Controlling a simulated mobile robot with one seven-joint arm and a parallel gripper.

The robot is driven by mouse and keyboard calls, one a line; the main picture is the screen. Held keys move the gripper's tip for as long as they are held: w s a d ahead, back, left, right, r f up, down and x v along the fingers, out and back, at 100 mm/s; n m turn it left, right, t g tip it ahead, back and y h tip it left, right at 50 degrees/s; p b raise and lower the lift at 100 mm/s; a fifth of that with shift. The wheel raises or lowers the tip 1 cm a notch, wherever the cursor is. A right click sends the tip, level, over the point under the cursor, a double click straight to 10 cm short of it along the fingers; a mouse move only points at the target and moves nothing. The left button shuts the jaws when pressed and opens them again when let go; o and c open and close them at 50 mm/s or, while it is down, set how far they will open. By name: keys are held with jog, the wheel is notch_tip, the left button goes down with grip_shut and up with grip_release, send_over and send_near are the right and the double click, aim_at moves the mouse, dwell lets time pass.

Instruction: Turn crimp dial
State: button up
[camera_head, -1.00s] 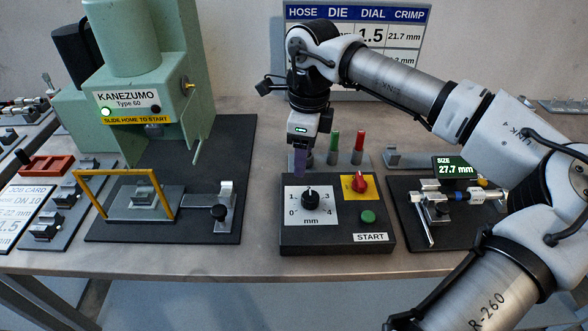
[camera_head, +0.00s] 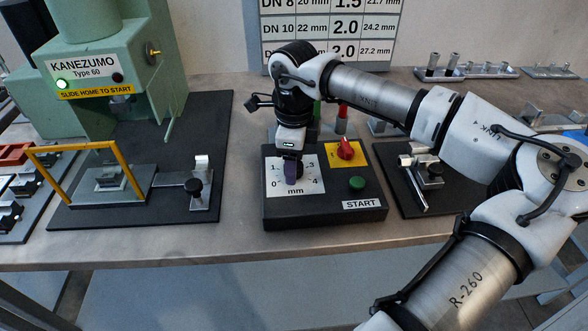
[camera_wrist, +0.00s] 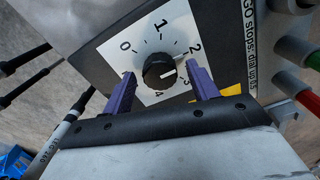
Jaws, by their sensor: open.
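The crimp dial is a black round knob (camera_wrist: 160,72) on a white plate (camera_wrist: 141,54) marked 0 to 4. In the head view my gripper (camera_head: 291,172) reaches down to the dial plate (camera_head: 311,185) and hides most of the knob.
A measuring fixture (camera_head: 425,175) stands right, partly behind my arm.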

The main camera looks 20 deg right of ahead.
jog(key=shift+f, duration=0.3)
jog(key=c, duration=1)
jog(key=shift+f+n+b, duration=0.1)
jog(key=shift+n+b, duration=0.7)
jog(key=shift+n, duration=0.3)
jog(key=shift+n+b, duration=0.85)
jog(key=shift+n, duration=0.85)
